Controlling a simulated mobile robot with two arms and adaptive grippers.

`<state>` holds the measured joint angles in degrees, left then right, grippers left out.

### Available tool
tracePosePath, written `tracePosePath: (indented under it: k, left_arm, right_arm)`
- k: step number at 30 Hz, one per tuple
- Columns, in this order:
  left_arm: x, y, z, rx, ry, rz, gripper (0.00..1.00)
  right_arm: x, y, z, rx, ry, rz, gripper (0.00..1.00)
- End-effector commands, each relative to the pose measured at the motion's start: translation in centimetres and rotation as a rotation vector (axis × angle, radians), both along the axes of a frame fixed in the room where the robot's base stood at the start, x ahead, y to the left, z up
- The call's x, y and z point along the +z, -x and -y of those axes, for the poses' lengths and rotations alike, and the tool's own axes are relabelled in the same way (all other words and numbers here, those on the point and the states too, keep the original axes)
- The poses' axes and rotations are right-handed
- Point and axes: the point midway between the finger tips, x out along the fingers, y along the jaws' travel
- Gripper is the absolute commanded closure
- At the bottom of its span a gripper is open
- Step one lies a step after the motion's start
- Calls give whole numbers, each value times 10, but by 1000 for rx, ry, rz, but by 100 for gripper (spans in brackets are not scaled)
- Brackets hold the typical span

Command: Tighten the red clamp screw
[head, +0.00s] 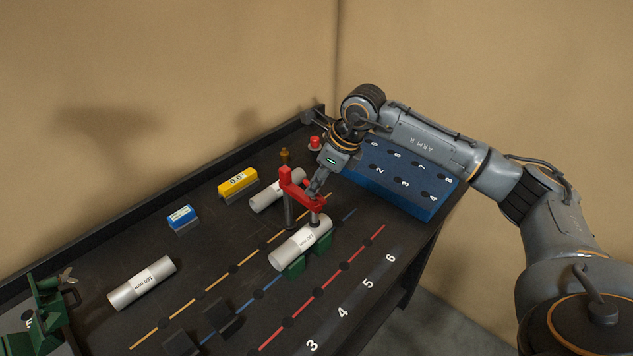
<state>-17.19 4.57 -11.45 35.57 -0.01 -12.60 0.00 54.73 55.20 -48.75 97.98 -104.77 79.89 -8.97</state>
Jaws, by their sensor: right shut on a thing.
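The red clamp (291,180) stands on a grey post near the middle of the table in the head view. Its arm reaches over a white labelled cylinder (285,258), which lies on green V-shaped supports (295,269). A grey spindle (315,218) comes down from the arm to the top of the cylinder; whether it presses on it I cannot tell. My right gripper (316,192) points down at the clamp's arm, shut on the red clamp screw, whose head is mostly hidden by the fingers. My left gripper is out of view.
A blue numbered rack (424,208) stands right behind the clamp. Another cylinder (264,203), a yellow gauge box (238,183), a blue box (183,220) and a left cylinder (142,283) lie around. A green vise (45,305) is at front left. Coloured lines cross the tabletop.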

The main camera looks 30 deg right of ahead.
Motion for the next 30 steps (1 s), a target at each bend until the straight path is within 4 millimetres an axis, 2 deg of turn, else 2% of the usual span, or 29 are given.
tracePosePath:
  k: [1,17,18,27,29,30]
  left_arm:
    - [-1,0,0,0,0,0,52]
    - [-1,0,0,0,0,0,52]
    - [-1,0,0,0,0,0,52]
    - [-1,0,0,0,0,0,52]
    - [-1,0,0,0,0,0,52]
    - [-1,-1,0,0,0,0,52]
  right_arm:
    - [-14,7,1,3,11,-34,100]
    - [-14,7,1,3,11,-34,100]
    - [-14,7,1,3,11,-34,76]
    - [-12,6,0,3,8,-26,15]
    - [-10,5,0,3,8,-24,3]
    - [-10,5,0,3,7,-23,0]
